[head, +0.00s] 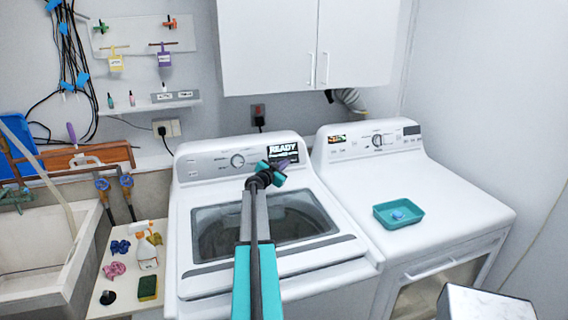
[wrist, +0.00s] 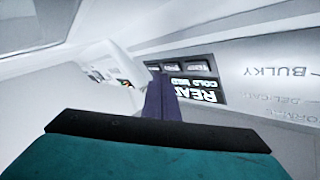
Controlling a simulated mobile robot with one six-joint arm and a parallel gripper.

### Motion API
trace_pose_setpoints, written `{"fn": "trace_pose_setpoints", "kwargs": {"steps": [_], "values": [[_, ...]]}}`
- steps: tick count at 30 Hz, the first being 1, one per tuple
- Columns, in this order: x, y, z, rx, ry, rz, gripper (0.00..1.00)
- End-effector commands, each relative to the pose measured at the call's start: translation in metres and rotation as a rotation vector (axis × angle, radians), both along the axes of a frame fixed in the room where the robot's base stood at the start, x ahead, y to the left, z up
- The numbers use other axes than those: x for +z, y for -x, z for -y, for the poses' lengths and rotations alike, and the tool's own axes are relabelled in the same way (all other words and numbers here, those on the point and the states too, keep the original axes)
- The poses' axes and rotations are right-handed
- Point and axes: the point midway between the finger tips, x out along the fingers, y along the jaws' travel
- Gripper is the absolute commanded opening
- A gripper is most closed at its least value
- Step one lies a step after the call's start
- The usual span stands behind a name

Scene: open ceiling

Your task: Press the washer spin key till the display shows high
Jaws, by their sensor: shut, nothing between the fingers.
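The white washer (head: 262,262) stands in the middle of the head view, with a grey control panel along its back. Its dark display (head: 283,148) reads READY, with a smaller line too small to read there. In the wrist view the display (wrist: 209,91) is tilted and partly covered by the fingers; READ and COLD MED can be made out. A row of dark keys (wrist: 192,67) lies along the display; their labels are too blurred to read. My gripper (head: 288,163) is shut and empty, its purple fingers (wrist: 161,80) in front of the display. I cannot tell whether the tips touch a key.
The round washer knob (head: 237,160) is left of the display. A white dryer (head: 455,195) stands to the right, with a teal tray (head: 398,222) on top. White cabinets (head: 270,45) hang above. A sink (head: 45,245) and a spray bottle (head: 146,248) are at left.

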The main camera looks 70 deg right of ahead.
Motion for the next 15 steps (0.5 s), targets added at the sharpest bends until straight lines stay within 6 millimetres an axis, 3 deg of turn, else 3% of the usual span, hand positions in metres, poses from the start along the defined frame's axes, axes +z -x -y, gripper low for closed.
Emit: {"fn": "trace_pose_setpoints", "kwargs": {"steps": [15], "values": [[-0.0002, -0.0017, 0.0057, -0.001, 0.0, -0.001, 0.0]]}}
